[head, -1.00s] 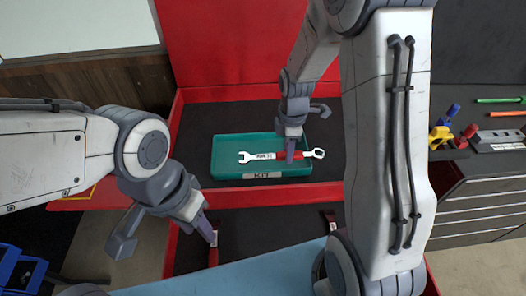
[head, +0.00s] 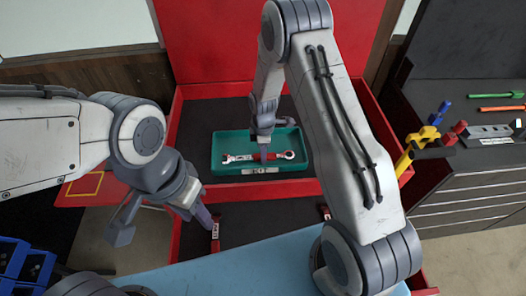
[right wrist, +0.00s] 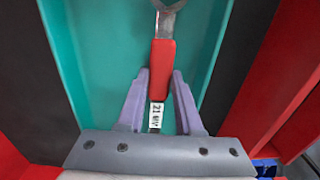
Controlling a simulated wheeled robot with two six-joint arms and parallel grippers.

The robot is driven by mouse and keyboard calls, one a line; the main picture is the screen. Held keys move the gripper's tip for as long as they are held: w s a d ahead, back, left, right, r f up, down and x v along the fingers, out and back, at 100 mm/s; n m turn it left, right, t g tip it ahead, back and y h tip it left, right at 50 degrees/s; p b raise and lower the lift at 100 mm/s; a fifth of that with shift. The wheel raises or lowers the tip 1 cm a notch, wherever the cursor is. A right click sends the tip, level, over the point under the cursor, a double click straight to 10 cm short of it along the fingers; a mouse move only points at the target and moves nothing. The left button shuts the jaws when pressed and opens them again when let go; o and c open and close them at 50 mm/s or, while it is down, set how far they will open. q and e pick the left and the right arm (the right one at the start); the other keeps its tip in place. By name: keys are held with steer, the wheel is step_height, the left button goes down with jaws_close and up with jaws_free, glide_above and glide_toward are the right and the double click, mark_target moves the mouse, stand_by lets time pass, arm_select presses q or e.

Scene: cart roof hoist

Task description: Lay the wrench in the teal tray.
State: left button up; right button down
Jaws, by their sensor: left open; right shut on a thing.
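The wrench (head: 233,158) is silver with a red sleeve and a white label. It lies level, lengthwise over the teal tray (head: 222,140), within its outline in the head view. Whether it touches the tray floor I cannot tell. My right gripper (head: 264,157) points down and is shut on the wrench. In the right wrist view the wrench's red sleeve (right wrist: 162,68) and label show at the two purple fingers, with the teal tray (right wrist: 205,25) below. My left gripper (head: 163,224) is open and empty, left of and nearer than the tray.
The tray stands in a dark-floored red drawer or box (head: 180,110) with a raised red lid (head: 220,40). A light blue surface (head: 240,265) is in front. At right, a dark bench (head: 470,65) holds colored tools and a grey block. Blue bins (head: 25,265) are at lower left.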

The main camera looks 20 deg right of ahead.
steer(key=c, duration=1)
jaws_free()
steer(key=shift+f, duration=0.2)
steer(key=o, duration=0.4)
steer(key=shift+r, duration=0.1)
